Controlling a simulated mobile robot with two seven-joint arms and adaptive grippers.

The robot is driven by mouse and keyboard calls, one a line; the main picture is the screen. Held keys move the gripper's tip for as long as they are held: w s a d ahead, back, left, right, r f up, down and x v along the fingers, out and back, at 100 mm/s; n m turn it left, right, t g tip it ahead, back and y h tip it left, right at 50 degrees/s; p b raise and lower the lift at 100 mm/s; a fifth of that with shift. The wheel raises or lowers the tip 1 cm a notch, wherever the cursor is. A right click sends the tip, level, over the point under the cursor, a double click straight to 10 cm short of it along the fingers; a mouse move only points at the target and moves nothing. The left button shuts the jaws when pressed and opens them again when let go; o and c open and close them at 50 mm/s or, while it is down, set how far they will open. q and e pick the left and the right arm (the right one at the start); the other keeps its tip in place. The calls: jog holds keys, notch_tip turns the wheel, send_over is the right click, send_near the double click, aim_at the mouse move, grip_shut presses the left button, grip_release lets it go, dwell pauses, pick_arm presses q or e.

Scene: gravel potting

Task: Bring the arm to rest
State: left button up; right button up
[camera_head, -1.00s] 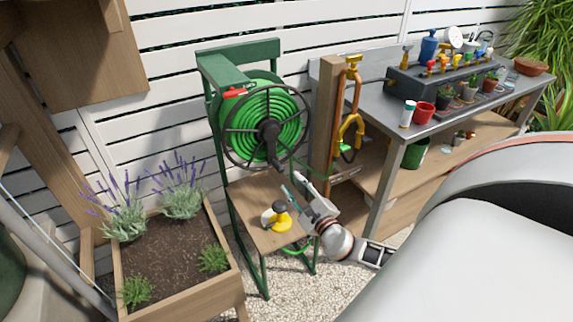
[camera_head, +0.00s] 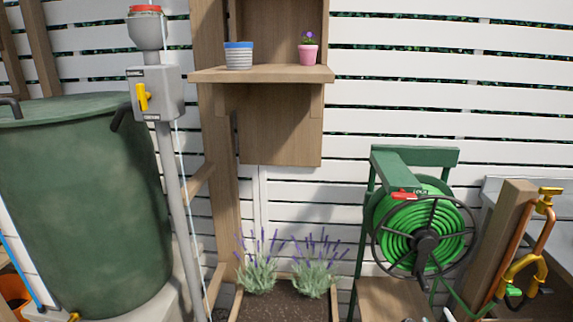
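Neither of my grippers shows in the head view now, and no part of my arms is clearly in the picture. The green hose reel (camera_head: 424,233) stands on its green frame at the right. Its wooden shelf (camera_head: 392,300) is cut off by the bottom edge, so what lies on it is hidden.
A planter with lavender (camera_head: 287,268) stands at the bottom middle. A wall shelf (camera_head: 262,74) holds a striped pot (camera_head: 239,55) and a pink pot (camera_head: 308,52). A green barrel (camera_head: 80,205) and a grey post (camera_head: 172,180) stand at left. A copper pipe (camera_head: 527,245) rises at right.

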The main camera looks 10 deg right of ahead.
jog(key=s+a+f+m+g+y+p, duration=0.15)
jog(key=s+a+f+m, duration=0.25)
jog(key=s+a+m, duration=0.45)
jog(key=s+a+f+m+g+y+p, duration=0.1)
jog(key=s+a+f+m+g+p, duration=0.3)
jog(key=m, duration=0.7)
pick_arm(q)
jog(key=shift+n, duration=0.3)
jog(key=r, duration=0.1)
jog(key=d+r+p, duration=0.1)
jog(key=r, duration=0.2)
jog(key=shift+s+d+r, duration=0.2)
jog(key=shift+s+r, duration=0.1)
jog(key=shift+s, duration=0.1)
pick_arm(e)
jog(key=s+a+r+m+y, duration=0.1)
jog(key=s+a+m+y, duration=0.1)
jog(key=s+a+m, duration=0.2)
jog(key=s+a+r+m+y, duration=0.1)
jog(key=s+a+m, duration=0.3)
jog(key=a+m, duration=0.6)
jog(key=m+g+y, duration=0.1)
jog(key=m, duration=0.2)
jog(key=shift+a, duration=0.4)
